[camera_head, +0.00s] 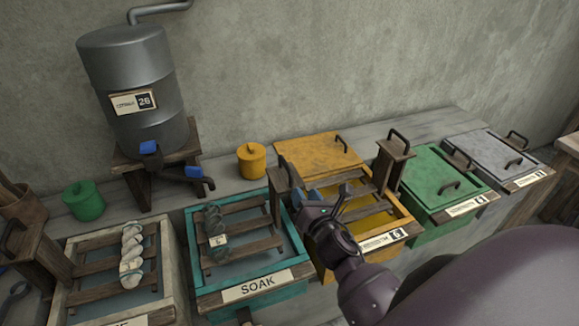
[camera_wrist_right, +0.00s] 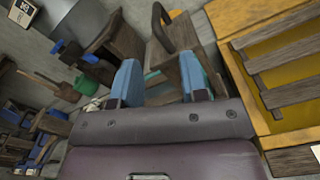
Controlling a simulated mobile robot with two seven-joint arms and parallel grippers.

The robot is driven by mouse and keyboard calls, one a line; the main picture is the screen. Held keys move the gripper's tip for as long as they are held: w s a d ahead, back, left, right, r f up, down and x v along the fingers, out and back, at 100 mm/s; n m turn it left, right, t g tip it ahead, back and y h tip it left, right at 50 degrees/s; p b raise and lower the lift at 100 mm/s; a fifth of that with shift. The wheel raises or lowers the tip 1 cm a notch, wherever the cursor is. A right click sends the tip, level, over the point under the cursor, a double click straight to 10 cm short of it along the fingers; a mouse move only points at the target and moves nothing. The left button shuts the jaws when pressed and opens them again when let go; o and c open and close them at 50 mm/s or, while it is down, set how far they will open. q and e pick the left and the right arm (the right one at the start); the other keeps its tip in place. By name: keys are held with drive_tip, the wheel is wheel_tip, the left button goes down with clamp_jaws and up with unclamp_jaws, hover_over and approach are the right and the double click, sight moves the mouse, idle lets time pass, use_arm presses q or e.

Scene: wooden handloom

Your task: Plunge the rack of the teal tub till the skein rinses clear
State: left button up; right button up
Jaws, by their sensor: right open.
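A wooden post with a dark handle (camera_head: 291,174) rises at the tub's right side. My right gripper (camera_head: 322,197) is open and empty, close to the right of that post, over the edge of the yellow tub. In the right wrist view its blue fingers (camera_wrist_right: 162,82) point towards a wooden post with a dark handle (camera_wrist_right: 172,33). I cannot tell whether they touch it. My left gripper is out of view.
The yellow tub (camera_head: 402,220) with its own rack stands right of the teal tub. A pale tub (camera_head: 165,316) with a white skein (camera_head: 132,250) stands left. Green (camera_head: 446,186) and grey (camera_head: 492,158) lidded tubs follow at right. A metal drum (camera_head: 130,80) with a tap stands behind.

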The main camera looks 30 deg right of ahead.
sight(292, 175)
drive_tip(key=w, duration=0.3)
drive_tip(key=w+d+n, duration=0.1)
drive_tip(key=w, duration=0.3)
drive_tip(key=w+d+n, duration=0.1)
drive_tip(key=w, duration=0.2)
drive_tip(key=shift+w+r+p, duration=0.1)
drive_tip(key=shift+w+p, duration=0.1)
drive_tip(key=shift+p, duration=0.1)
clamp_jaws()
